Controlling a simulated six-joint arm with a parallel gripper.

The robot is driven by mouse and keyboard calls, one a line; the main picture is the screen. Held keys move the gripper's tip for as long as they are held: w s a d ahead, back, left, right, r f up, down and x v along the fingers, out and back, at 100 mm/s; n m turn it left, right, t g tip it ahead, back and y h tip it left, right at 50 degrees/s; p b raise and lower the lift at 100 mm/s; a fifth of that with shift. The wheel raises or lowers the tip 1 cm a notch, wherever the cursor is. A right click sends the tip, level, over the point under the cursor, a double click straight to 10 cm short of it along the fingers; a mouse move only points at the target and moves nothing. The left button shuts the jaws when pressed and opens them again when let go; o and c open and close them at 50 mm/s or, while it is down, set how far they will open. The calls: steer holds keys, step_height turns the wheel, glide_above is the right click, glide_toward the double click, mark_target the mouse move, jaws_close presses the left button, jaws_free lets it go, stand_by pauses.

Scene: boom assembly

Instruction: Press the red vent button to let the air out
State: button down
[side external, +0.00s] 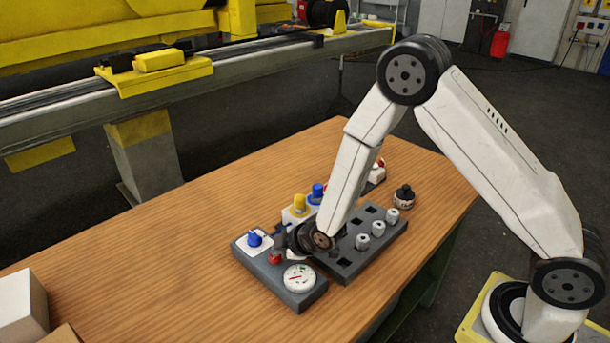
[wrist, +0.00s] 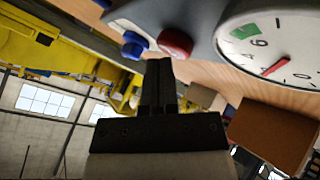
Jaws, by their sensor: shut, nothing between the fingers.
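The red vent button (side external: 275,259) is on a grey panel (side external: 312,298) on the wooden table, between a blue knob (side external: 254,239) and a white gauge (side external: 299,278). My gripper (side external: 281,246) is shut and empty, low over the panel beside the button. In the wrist view the red button (wrist: 175,42) is just beyond the shut fingertips (wrist: 158,63); I cannot tell whether they touch it. The gauge (wrist: 268,45) shows a red needle and a green patch; its reading is unclear. The blue knob (wrist: 133,45) is left of the button.
A dark tray (side external: 345,268) with several white-grey fittings stands right of the panel. Yellow (side external: 299,203) and blue (side external: 317,193) topped parts stand behind. A black-capped jar (side external: 403,196) is at the right. Boxes (side external: 22,306) sit front left.

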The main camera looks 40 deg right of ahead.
mark_target(279, 257)
steer(key=shift+r, duration=0.45)
steer(key=shift+r, duration=0.1)
steer(key=shift+r, duration=2.45)
steer(key=shift+s+d+r+m, duration=0.2)
steer(key=shift+s+d+m, duration=0.05)
steer(key=shift+m, duration=0.05)
steer(key=s+d+r+m+g, duration=0.2)
steer(key=s+d+m, duration=0.1)
steer(key=s, duration=0.3)
steer(key=s+d+r+m+g+h, duration=0.1)
steer(key=s+d+r+m+g, duration=0.1)
steer(key=s+m, duration=0.2)
steer(key=s+d+r+m+g+h, duration=0.1)
steer(key=s+d+r+m+g, duration=0.1)
steer(key=s, duration=0.7)
steer(key=shift+d+m, duration=0.8)
steer(key=shift+m, duration=0.1)
